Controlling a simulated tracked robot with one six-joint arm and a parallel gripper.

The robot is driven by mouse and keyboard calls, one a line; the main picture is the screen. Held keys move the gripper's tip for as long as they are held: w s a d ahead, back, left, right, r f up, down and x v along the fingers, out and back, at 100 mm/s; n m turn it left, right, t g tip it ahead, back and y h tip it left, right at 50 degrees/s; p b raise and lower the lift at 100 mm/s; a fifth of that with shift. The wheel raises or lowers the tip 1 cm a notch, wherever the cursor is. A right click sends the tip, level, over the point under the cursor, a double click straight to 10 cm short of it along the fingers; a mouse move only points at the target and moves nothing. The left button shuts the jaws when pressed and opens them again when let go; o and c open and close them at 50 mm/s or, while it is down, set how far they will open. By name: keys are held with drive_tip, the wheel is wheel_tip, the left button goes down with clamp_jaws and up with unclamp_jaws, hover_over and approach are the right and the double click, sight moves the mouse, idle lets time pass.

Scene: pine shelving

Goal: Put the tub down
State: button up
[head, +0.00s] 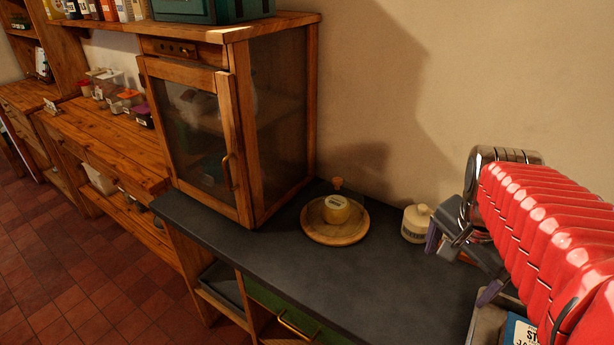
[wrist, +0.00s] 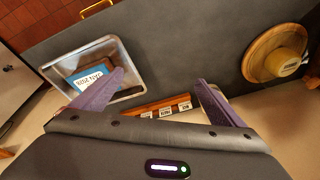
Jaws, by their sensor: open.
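Nothing touches the tub from my side.
The white labelled jar (head: 415,224) stands close to my gripper. A metal tray (wrist: 132,58) holds a blue-labelled item. A wooden strip with labels (wrist: 165,107) lies near the wall. A glazed wooden cabinet (head: 235,120) stands left of the board. The front middle counter is clear.

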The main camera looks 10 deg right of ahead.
drive_tip(key=a+r+n+t+y, duration=0.1)
drive_tip(key=a+n+t+y, duration=0.1)
drive_tip(key=a+n, duration=1.2)
drive_tip(key=a+t, duration=0.1)
drive_tip(key=a, duration=0.4)
drive_tip(key=shift+s+a+n+t, duration=0.15)
drive_tip(key=shift+a+n+t, duration=0.1)
drive_tip(key=shift+n+t, duration=0.05)
